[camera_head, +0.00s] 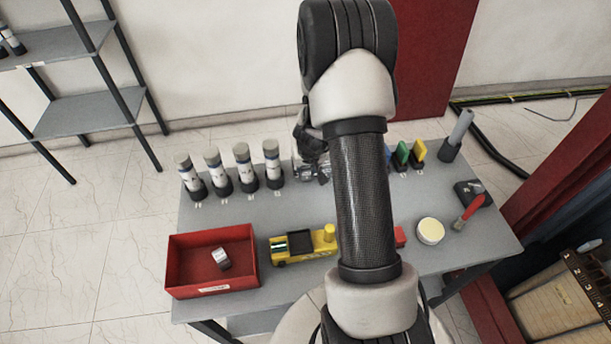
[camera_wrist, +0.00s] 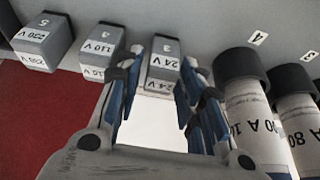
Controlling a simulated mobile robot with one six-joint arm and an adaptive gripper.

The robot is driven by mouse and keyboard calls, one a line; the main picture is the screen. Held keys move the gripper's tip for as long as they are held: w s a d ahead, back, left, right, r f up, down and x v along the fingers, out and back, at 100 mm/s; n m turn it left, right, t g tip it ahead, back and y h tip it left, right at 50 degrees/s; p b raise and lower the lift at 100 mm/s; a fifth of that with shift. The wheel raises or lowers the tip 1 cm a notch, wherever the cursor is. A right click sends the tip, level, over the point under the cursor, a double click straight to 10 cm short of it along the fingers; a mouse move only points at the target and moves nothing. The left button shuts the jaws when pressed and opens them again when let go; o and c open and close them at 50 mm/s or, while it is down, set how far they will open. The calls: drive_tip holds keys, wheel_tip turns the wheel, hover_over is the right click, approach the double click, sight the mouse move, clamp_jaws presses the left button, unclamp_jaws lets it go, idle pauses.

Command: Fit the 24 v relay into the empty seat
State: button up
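A grey relay with a white label reading 24 V (camera_wrist: 163,65) stands upright in the wrist view, between and just beyond the fingertips of my gripper (camera_wrist: 160,82). The fingers are apart on either side of it, and I see a small gap, so it does not look gripped. In the head view my gripper (camera_head: 312,150) is at the back of the table, partly hidden by my arm. A small grey-and-white block (camera_head: 221,258) lies in the red bin (camera_head: 180,275); its label is too small to read. I cannot make out an empty seat.
Relays marked 110 V (camera_wrist: 101,50) and 230 V (camera_wrist: 42,42) stand left of the 24 V one in the wrist view. Black-and-white cylinders (camera_wrist: 252,115) stand close on its right. A yellow toy truck (camera_head: 300,245) and a round tin (camera_head: 430,231) sit toward the table front.

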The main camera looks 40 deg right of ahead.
drive_tip(key=shift+w+f, duration=0.1)
drive_tip(key=shift+f, duration=0.2)
drive_tip(key=shift+r, duration=0.15)
drive_tip(key=c, duration=0.8)
clamp_jaws()
drive_tip(key=shift+r, duration=0.1)
